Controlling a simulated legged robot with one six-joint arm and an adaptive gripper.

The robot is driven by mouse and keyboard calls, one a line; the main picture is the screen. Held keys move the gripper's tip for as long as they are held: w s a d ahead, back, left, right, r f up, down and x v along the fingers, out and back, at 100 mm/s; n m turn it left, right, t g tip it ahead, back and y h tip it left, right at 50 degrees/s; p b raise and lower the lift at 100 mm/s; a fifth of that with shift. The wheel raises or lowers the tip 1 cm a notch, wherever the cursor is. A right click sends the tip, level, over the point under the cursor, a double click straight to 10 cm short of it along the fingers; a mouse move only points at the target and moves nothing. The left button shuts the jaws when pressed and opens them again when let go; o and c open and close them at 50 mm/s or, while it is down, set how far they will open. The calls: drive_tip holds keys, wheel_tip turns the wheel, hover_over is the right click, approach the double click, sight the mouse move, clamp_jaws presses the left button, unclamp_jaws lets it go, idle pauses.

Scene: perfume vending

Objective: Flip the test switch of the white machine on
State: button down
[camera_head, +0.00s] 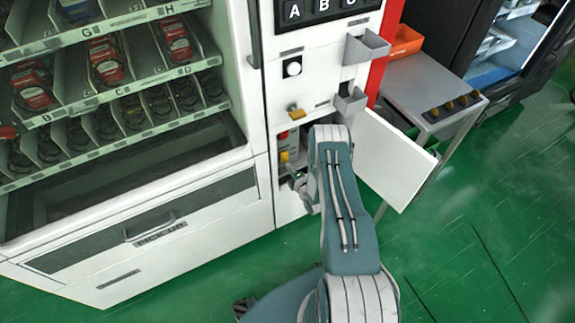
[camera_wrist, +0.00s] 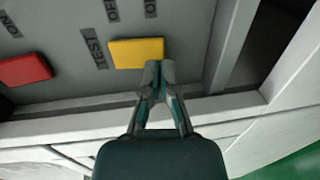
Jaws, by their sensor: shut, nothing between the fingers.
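The white machine (camera_head: 160,240) stands at the left with its small service door (camera_head: 396,160) swung open to the right. Inside the opening is a panel with a yellow test switch (camera_head: 284,156) and a red switch above it. In the wrist view the yellow switch (camera_wrist: 137,53) lies beside the label TEST, and the red switch (camera_wrist: 24,70) is to its left. My gripper (camera_wrist: 159,68) is shut and empty, its fingertips at the right end of the yellow switch, overlapping its edge in view. I cannot tell whether they touch. In the head view my arm hides part of the opening.
The frame edge of the opening (camera_wrist: 240,100) runs close around my gripper. Above the opening are a yellow knob (camera_head: 296,113) and grey trays (camera_head: 366,47). A grey side table (camera_head: 425,75) stands behind the open door. The green floor is clear in front.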

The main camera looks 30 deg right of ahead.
drive_tip(key=shift+w+f, duration=0.1)
drive_tip(key=shift+w, duration=0.65)
drive_tip(key=shift+w+f, duration=0.1)
drive_tip(key=shift+w, duration=0.15)
